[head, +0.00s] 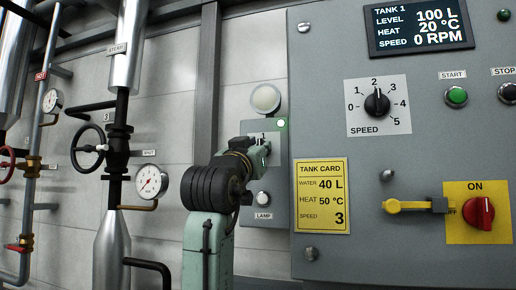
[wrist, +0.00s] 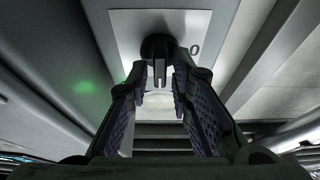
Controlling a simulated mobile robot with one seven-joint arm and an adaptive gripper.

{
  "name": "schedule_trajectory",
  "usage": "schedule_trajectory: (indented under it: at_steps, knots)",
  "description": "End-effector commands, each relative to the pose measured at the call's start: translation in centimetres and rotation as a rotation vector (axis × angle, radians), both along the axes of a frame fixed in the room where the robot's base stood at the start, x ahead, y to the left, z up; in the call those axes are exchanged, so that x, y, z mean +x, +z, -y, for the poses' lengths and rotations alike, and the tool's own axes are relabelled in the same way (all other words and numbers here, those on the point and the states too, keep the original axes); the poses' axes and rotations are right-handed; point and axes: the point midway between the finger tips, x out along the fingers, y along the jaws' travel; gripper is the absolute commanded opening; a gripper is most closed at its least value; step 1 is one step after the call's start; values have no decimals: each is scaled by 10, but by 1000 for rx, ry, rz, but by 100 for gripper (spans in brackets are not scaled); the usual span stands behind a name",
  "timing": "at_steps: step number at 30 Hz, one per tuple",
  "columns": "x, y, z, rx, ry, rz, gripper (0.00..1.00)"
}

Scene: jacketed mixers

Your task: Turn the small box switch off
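The small grey box (head: 250,129) is on the wall in the middle of the head view, with a green light (head: 281,123) lit at its upper right. My gripper (head: 262,146) is in front of its switch plate and hides most of the switch there. In the wrist view the dark switch knob (wrist: 159,46) stands on a pale plate (wrist: 124,30) with a "0" mark to its right. My gripper (wrist: 161,76) has a finger on each side of the knob's bar, with narrow gaps seeming to show. Firm contact is not visible.
Below the switch is a white button (head: 262,198) above a LAMP label. A round pale lamp (head: 265,98) is above the box. The large panel (head: 430,140) on the right carries a speed dial (head: 377,103) and a red switch (head: 479,213). Pipes and gauges stand left.

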Motion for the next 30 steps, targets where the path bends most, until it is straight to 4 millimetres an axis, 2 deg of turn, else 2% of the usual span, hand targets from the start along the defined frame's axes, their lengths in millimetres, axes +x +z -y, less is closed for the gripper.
schedule_trajectory:
  at_steps: [8,22,30]
  knots:
    - [0,0,0,0,0,0,0]
    - [0,0,0,-15,-1,-4,0]
    - [-1,1,2,-127,-3,-40,0]
